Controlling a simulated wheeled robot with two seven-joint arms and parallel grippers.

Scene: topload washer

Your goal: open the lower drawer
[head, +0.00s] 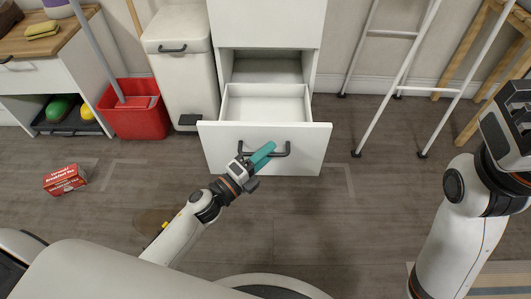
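The lower drawer (310,140) is a white drawer pulled well out of the tall white cabinet (268,22). Its inside looks empty. A dark bar handle (283,153) runs across its front panel. My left gripper (262,156), with teal fingers, is at the handle and covers its middle. Only one teal finger shows clearly, so I cannot tell whether the fingers are closed around the bar.
A white bin (183,60) and a red bucket (138,120) stand left of the cabinet. A white ladder (378,110) stands to the right. A red box (65,179) lies on the floor at left.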

